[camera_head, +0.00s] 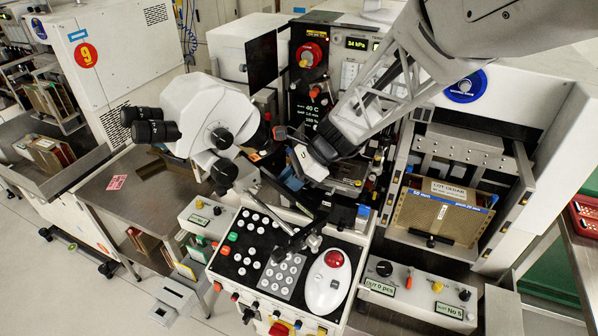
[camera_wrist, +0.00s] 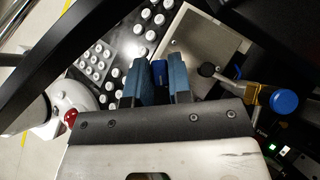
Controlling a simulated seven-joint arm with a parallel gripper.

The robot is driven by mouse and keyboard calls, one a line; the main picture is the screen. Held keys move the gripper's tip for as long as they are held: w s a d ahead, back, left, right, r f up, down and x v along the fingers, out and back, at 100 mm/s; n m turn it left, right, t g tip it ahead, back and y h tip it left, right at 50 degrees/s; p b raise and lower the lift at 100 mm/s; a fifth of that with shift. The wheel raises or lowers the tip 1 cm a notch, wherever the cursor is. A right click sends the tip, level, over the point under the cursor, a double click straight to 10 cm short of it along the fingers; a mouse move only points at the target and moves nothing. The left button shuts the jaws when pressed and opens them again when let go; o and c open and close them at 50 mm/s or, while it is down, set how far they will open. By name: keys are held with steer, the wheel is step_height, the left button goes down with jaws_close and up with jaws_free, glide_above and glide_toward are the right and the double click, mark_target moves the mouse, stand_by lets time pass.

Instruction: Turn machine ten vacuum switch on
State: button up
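My gripper (camera_wrist: 160,85) is open in the wrist view, its two blue-grey fingers apart. A small blue block (camera_wrist: 160,70) shows in the gap between them; I cannot tell how far beyond the fingertips it is. In the head view my arm reaches from the upper right to the central machine's work area, where the fingertips are hard to make out. A small green light (camera_wrist: 285,150) shows on the dark panel at the wrist view's lower right. The central machine's front panel (camera_head: 310,107) carries a lit display. I cannot pick out which control is the vacuum switch.
The white microscope (camera_head: 205,115) stands left of my gripper. Below is the keypad console (camera_head: 252,262) with a white, red-buttoned mouse (camera_head: 328,280). A blue knob (camera_wrist: 285,101) is right of the fingers. A control box (camera_head: 420,293) and a machine marked 9 (camera_head: 86,55) flank the area.

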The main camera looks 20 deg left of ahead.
steer(key=o, duration=0.4)
steer(key=shift+c, duration=0.2)
steer(key=shift+r, duration=0.1)
steer(key=v, duration=0.7)
steer(key=shift+w+d+r, duration=0.15)
steer(key=shift+d+r, duration=0.05)
steer(key=shift+d, duration=0.05)
